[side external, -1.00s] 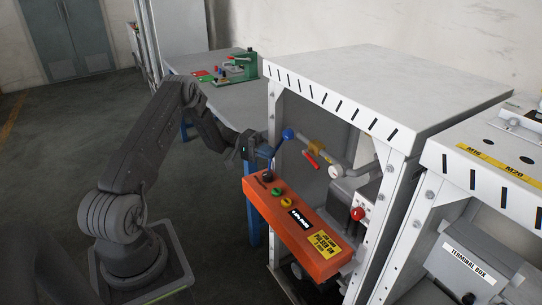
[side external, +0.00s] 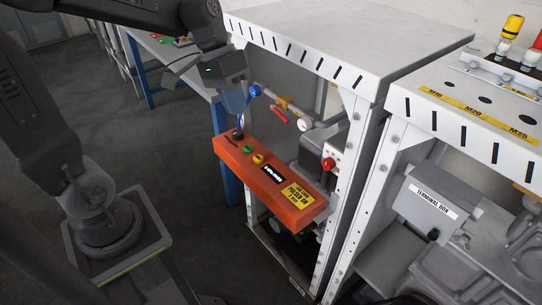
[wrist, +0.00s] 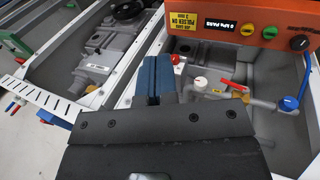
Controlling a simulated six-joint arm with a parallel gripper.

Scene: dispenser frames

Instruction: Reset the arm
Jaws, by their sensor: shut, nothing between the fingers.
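My gripper (side external: 234,106) is near the blue-handled valve at the upper left of the orange panel in the side view. In the wrist view its blue fingers (wrist: 152,78) are together with nothing between them. The blue valve handle (side external: 255,91) is close to the right of my gripper; in the wrist view it also shows (wrist: 290,102), at the right and apart from the fingers. The orange control panel (side external: 262,185) has black, green and yellow controls and a yellow label.
The white dispenser frame (side external: 345,55) stands behind the panel. A red lever (side external: 279,116) and a red knob (side external: 328,164) are inside it. A second frame with a terminal box (side external: 437,198) is at the right. Open floor (side external: 110,150) lies at the left.

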